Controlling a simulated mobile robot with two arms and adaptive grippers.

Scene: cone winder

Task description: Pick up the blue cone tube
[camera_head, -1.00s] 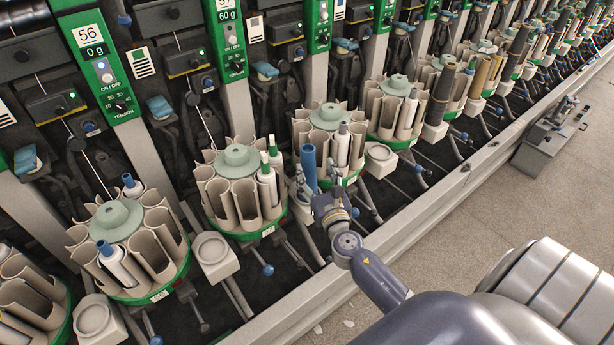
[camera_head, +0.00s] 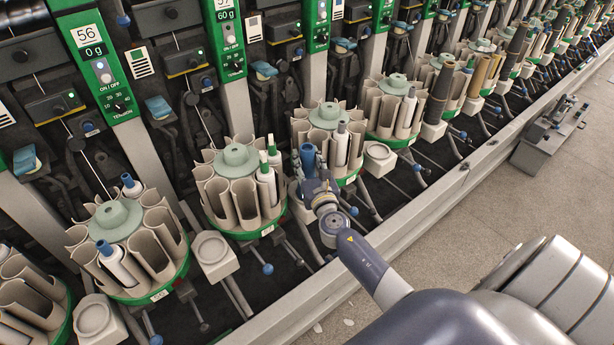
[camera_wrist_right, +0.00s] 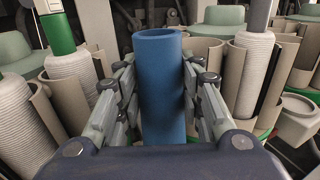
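The blue cone tube (camera_head: 308,157) stands upright at the front of the winder, between two green-rimmed tube holders. It also shows large in the right wrist view (camera_wrist_right: 160,85), with its open top end visible and its lower end hidden by my gripper. My right gripper (camera_head: 309,176) is at the tube. In the right wrist view the fingers flank the tube closely on its left and right sides; I cannot tell whether both press on it. My left gripper is out of view.
Holders with beige pockets (camera_head: 236,201) stand in a row, some with white cones on coloured tubes (camera_head: 267,178). In the right wrist view, cones stand close to the fingers on both sides (camera_wrist_right: 250,70).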

